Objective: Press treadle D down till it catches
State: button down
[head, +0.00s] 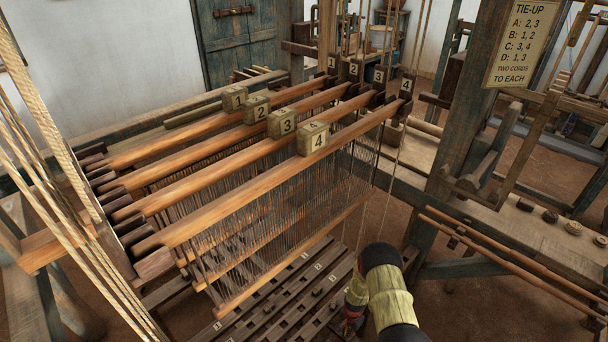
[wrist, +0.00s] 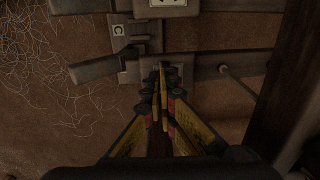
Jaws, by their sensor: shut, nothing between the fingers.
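In the wrist view my gripper (wrist: 163,74) is shut and empty, pointing down at dark wooden bars near the floor. Its fingertips lie over the right end of a wooden block (wrist: 129,74); I cannot tell if they touch it. A small plate (wrist: 118,31) just beyond carries a rounded mark that may be a turned D, but I cannot read it surely. In the head view my gripper (head: 352,316) is low beside the slatted bars (head: 283,298) under the shafts, partly hidden by my wrist. No treadle can be surely named as D there.
Four numbered shafts (head: 222,203) hang over the bars with their heddles. A loom post (head: 462,95) bears the tie-up card (head: 521,45), which gives D as 1, 3. Cords (head: 393,178) hang near my arm. Slanting poles (head: 510,262) lie right. A dark beam (wrist: 290,85) stands right in the wrist view.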

notch_tip(320, 180, down, 10)
jog(key=shift+r, duration=0.1)
dwell(1.4)
jog(key=shift+r+p, duration=1.55)
jog(key=shift+r, duration=1)
